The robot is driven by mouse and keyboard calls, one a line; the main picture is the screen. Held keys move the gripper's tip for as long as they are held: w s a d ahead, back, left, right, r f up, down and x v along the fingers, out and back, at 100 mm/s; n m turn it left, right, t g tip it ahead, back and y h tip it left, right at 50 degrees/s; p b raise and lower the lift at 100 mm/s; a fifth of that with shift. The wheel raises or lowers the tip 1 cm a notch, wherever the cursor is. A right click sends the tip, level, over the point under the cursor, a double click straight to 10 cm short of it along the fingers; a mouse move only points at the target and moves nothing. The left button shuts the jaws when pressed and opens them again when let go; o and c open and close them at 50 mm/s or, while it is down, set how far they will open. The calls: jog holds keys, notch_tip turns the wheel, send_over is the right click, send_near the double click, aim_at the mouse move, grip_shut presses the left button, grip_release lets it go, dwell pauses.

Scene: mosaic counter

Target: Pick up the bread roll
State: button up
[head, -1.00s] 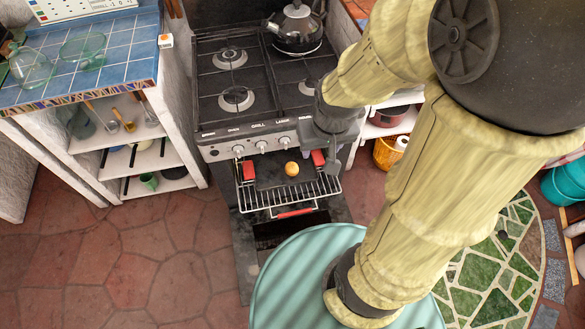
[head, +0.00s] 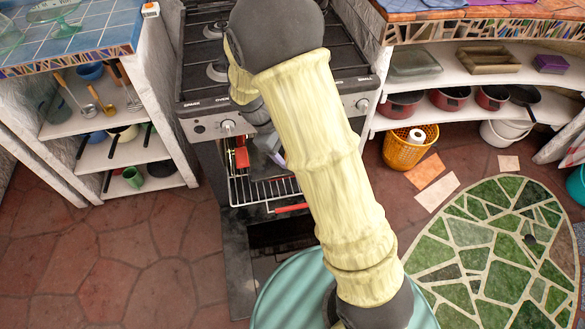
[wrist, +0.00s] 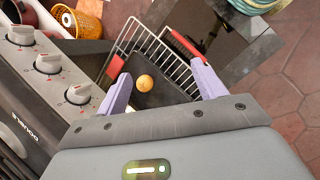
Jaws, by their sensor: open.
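The bread roll (wrist: 145,82) is small, round and orange-brown. In the wrist view it lies on a dark tray (wrist: 160,98) on the pulled-out wire rack (wrist: 160,50) of the oven. My gripper (wrist: 160,74) is open, its two pale purple fingers spread apart. The roll shows between the fingers, nearer the left one, with nothing held; I cannot tell the height gap. In the head view my arm hides the roll and most of the gripper; the rack (head: 275,190) shows beside the arm.
The stove front with its knobs (wrist: 48,63) is close on the left in the wrist view. A red handle (wrist: 186,45) runs along the rack's edge. In the head view, a blue-tiled counter (head: 100,35) stands left and an orange basket (head: 408,150) right. Floor is clear front left.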

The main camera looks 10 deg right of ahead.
jog(key=w+a+f+n+t+h+b, duration=0.1)
jog(key=w+a+f+n+h+b, duration=0.1)
jog(key=f, duration=0.4)
jog(key=w+a+f+n+t+h+b, duration=0.2)
jog(key=w+a+f+n+h+b, duration=0.1)
jog(key=w+a+f+n, duration=0.1)
jog(key=w+a+f+n+t+h+b, duration=0.1)
jog(key=w+a+f+n+h+b, duration=0.2)
jog(key=f, duration=0.5)
jog(key=shift+w+a+f+n+t, duration=0.1)
jog(key=shift+w+a+n+t, duration=0.15)
jog(key=shift+a, duration=0.4)
jog(key=shift+w+a+n+t, duration=0.15)
jog(key=shift+w+a, duration=0.05)
jog(key=shift+a, duration=0.6)
jog(key=shift+d, duration=0.1)
jog(key=b+x, duration=0.3)
jog(key=x, duration=0.8)
jog(key=shift+w+d+f, duration=0.2)
jog(key=shift+d, duration=0.3)
jog(key=shift+w+b, duration=0.1)
jog(key=shift+b, duration=0.2)
